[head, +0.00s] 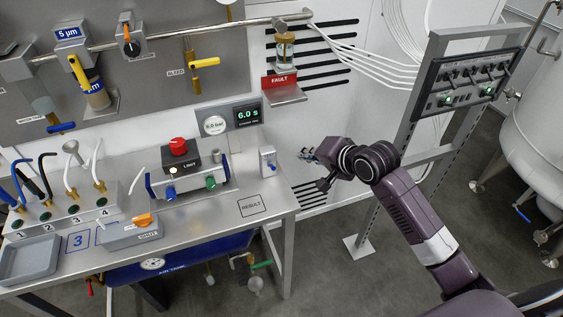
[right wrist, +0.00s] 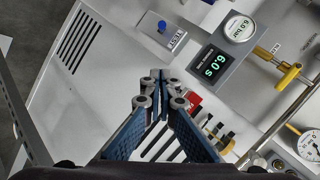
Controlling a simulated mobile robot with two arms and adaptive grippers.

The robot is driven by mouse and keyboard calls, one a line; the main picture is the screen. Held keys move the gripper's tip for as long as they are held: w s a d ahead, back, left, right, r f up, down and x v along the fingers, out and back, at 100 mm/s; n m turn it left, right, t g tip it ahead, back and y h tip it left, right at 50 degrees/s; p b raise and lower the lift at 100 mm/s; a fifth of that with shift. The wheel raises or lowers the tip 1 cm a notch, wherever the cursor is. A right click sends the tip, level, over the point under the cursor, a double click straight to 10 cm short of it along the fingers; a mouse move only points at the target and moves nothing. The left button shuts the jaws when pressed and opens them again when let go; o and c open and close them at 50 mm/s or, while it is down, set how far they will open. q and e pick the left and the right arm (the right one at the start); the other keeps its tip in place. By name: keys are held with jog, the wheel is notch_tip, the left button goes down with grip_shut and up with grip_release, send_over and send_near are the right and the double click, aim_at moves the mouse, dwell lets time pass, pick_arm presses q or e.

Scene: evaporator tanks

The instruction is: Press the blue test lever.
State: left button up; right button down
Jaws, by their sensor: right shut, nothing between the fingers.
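The blue test lever (head: 271,168) sits on a small pale box (head: 266,157) at the right rear of the steel bench. In the right wrist view the lever (right wrist: 162,25) is a small blue knob on the box marked TEST (right wrist: 172,36). My right gripper (head: 306,154) is to the right of the lever in the head view, apart from it. In the right wrist view its fingertips (right wrist: 160,88) are together and empty, and the lever appears beyond them. My left gripper is not in view.
A display reading 6.0 s (head: 248,115) stands behind. A switch panel on a post (head: 468,80) is at the right.

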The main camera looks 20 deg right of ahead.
aim_at(272, 166)
jog(key=w+a+f+p, duration=0.1)
jog(key=f, duration=0.1)
jog(key=w+a+f+p, duration=0.1)
jog(key=w+a+f, duration=0.2)
jog(key=w+f, duration=0.1)
jog(key=shift+w+a+p, duration=0.15)
jog(key=shift+a+p, duration=0.1)
jog(key=shift+p, duration=0.15)
jog(key=shift+a+f, duration=0.15)
jog(key=shift+a, duration=0.2)
jog(key=shift+f, duration=0.1)
jog(key=shift+f, duration=0.1)
